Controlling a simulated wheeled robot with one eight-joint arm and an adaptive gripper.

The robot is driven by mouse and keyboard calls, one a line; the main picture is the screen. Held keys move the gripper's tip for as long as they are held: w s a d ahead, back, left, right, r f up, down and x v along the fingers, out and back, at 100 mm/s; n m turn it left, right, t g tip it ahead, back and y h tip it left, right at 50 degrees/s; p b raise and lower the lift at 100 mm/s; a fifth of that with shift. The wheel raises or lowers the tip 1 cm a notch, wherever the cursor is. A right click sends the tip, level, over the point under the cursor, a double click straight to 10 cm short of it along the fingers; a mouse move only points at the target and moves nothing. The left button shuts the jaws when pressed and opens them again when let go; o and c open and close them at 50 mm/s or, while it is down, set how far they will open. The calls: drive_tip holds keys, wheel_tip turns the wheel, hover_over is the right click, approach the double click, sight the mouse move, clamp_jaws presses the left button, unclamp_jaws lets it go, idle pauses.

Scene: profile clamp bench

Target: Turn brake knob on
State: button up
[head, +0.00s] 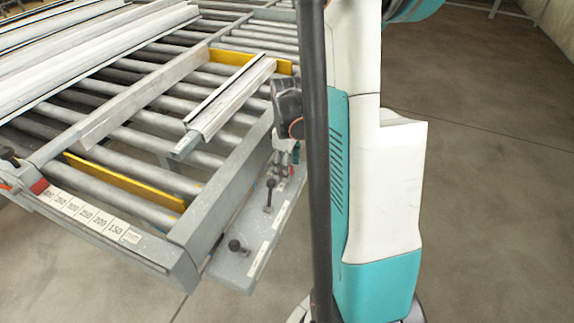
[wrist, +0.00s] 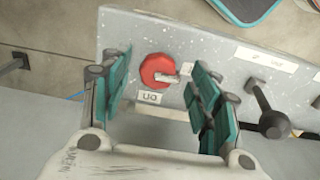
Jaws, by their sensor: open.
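A round red knob (wrist: 158,70) with a pale pointer bar sits on the speckled grey panel (wrist: 122,25) in the wrist view. The bar points to the right. A small white label (wrist: 150,98) is just below the knob; its lettering appears upside down. My gripper (wrist: 161,78) is open, with its teal fingers on the left and right of the knob in the picture. I see no clear contact, and the depth gap is hard to tell. In the head view my gripper (head: 286,158) is at the panel's far end, partly behind my arm, and the knob is not clear.
A black-knobbed lever (wrist: 272,122) stands right of my gripper in the wrist view. The head view shows two such levers, one near (head: 238,246) and one farther (head: 270,183). A roller table (head: 205,215) carrying metal profiles lies left. Open floor (head: 490,190) is right.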

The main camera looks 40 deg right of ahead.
drive_tip(key=c, duration=1.2)
drive_tip(key=shift+m, duration=0.4)
drive_tip(key=m, duration=0.3)
drive_tip(key=shift+a+m+b, duration=0.1)
drive_tip(key=shift+m+b, duration=0.2)
drive_tip(key=shift+b, duration=0.05)
drive_tip(key=m, duration=0.4)
drive_tip(key=shift+m, duration=0.3)
drive_tip(key=m, duration=0.4)
drive_tip(key=shift+b, duration=0.4)
drive_tip(key=shift+w+m, duration=0.15)
drive_tip(key=shift+m, duration=2.35)
